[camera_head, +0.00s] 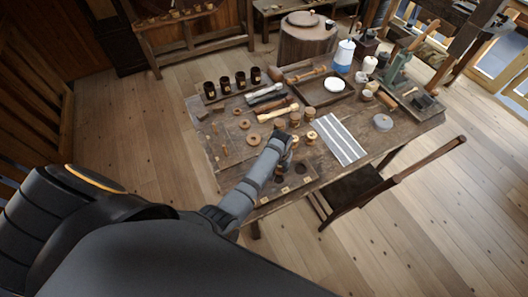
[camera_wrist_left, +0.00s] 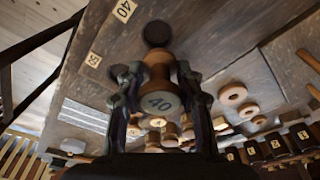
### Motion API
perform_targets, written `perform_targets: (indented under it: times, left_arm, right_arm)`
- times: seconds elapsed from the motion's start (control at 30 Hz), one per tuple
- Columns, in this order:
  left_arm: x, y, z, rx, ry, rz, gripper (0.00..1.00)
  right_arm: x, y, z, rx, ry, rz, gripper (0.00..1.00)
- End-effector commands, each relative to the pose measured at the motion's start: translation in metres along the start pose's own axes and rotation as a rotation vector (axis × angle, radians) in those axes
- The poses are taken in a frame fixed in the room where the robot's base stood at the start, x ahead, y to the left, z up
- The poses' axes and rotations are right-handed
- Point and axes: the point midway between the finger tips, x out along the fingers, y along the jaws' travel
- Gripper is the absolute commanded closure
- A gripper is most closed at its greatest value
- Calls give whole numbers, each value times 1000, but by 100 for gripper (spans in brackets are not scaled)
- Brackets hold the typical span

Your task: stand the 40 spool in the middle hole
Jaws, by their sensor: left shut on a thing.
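The 40 spool (camera_wrist_left: 158,80), of turned wood with a pale end marked 40, is gripped between the fingers of my left gripper (camera_wrist_left: 160,88) in the left wrist view. A dark round hole (camera_wrist_left: 156,32) shows just past the spool, beside a tag (camera_wrist_left: 124,10) reading 40. The spool looks apart from the hole, but the exact gap cannot be told. In the head view my left gripper (camera_head: 286,146) is over the near part of the table, by the board with holes (camera_head: 266,196); my arm hides part of it. My right gripper is not seen.
Several other spools (camera_head: 308,113) stand just beyond my left gripper. Wooden rings (camera_head: 253,139) lie to the left, and dark cups (camera_head: 225,85) stand at the back. A striped white sheet (camera_head: 339,140) lies to the right. A chair (camera_head: 375,180) stands at the table's right front edge.

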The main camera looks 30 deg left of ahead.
Motion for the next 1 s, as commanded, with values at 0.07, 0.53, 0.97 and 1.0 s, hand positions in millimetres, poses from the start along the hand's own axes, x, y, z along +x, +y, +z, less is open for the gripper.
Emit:
perform_targets:
  times: [0.07, 0.53, 0.97, 1.0]
  left_arm:
    - [-2, 7, 0, -12, 1, -2, 87]
    - [20, 8, 4, -17, 1, -4, 87]
    - [60, 7, 10, -16, 0, -4, 87]
    - [61, 7, 10, -16, 0, -4, 87]
  right_arm:
    - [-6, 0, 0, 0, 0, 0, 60]
    - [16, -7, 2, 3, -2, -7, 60]
    - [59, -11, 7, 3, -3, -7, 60]
    - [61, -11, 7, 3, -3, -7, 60]
